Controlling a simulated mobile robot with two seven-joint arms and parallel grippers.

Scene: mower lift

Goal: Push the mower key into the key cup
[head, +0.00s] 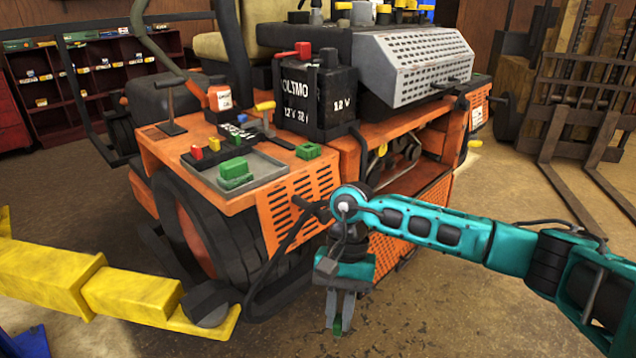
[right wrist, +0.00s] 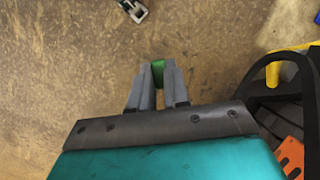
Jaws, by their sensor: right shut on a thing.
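My right gripper (head: 338,322) hangs low in front of the orange mower (head: 290,215), fingers pointing down over the floor. It is shut on a small green piece, apparently the mower key (head: 338,326); the key also shows between the fingertips in the right wrist view (right wrist: 158,72). Most of the key is hidden by the fingers. A small green block (head: 308,151) sits at the right of the mower's orange deck; it may be the key cup, but its opening is too small to make out. The key is well below and apart from it. My left gripper is not in view.
A grey tray (head: 268,168) with a larger green block (head: 235,172) lies on the deck. A black battery (head: 318,95) stands behind. A yellow lift arm (head: 110,290) reaches in at lower left. A forklift mast (head: 590,110) stands at right. The floor below the gripper is clear.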

